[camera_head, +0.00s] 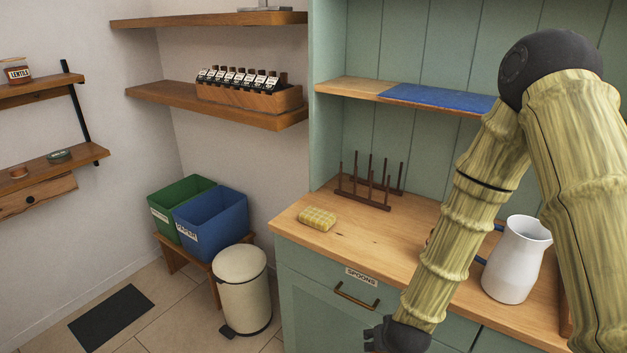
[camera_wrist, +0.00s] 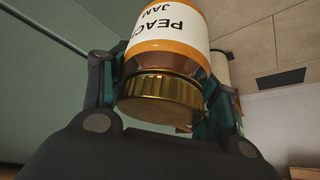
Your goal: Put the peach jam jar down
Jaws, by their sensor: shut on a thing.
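The peach jam jar (camera_wrist: 164,55) has an amber-orange body, a white label reading PEACH JAM and a gold lid. In the wrist view the label is upside down and the lid faces my palm. My gripper (camera_wrist: 160,88) is shut on the jar, with one dark finger on each side near the lid. The jar's far end is cut off by the picture's top edge. In the head view only part of my wrist shows at the bottom edge, in front of the green cabinet; the jar is out of that view.
The wooden counter (camera_head: 390,248) holds a yellow sponge (camera_head: 317,218), a dark peg rack (camera_head: 371,183) and a white jug (camera_head: 516,260). A wall shelf (camera_head: 60,160) at left holds two small tins. A cream bin (camera_head: 242,290) stands beside the cabinet. The counter's middle is clear.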

